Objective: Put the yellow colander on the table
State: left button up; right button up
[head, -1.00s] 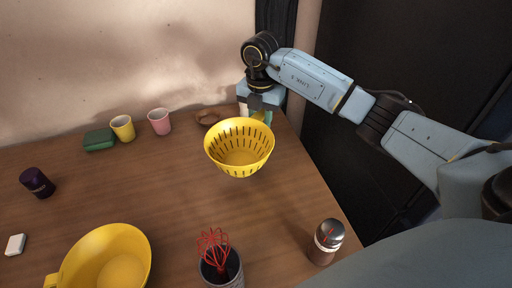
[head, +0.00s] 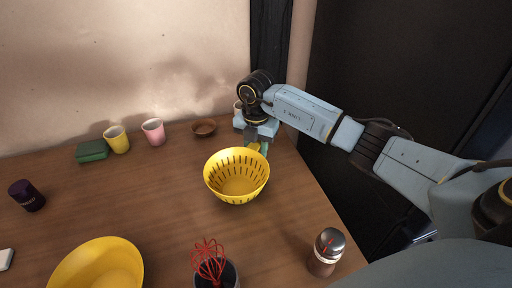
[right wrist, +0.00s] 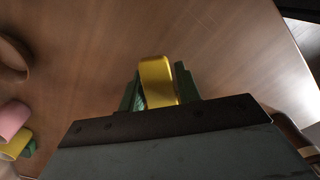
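The yellow colander (head: 238,185), a slotted bowl, is upright at the right part of the wooden table (head: 150,200). I cannot tell whether its base touches the wood. My right gripper (head: 257,147) is at the colander's far side, with its green fingers closed around the yellow handle. In the right wrist view the handle (right wrist: 157,80) shows between the fingers, with the table behind it; the colander's bowl is hidden there. My left gripper is not in view.
A yellow bowl (head: 98,268), a cup with a red whisk (head: 210,262) and a shaker (head: 327,250) stand near the front. A brown bowl (head: 204,128), pink cup (head: 153,132), yellow cup (head: 117,139) and green box (head: 92,151) line the back. The table's middle is clear.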

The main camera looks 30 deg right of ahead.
jog(key=o, duration=0.3)
jog(key=shift+r, duration=0.1)
jog(key=shift+r, duration=0.35)
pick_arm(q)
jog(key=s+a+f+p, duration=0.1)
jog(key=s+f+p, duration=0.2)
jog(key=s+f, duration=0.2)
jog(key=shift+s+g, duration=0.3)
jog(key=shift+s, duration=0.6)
pick_arm(e)
notch_tip(320, 180, up, 12)
jog(key=shift+f, duration=0.25)
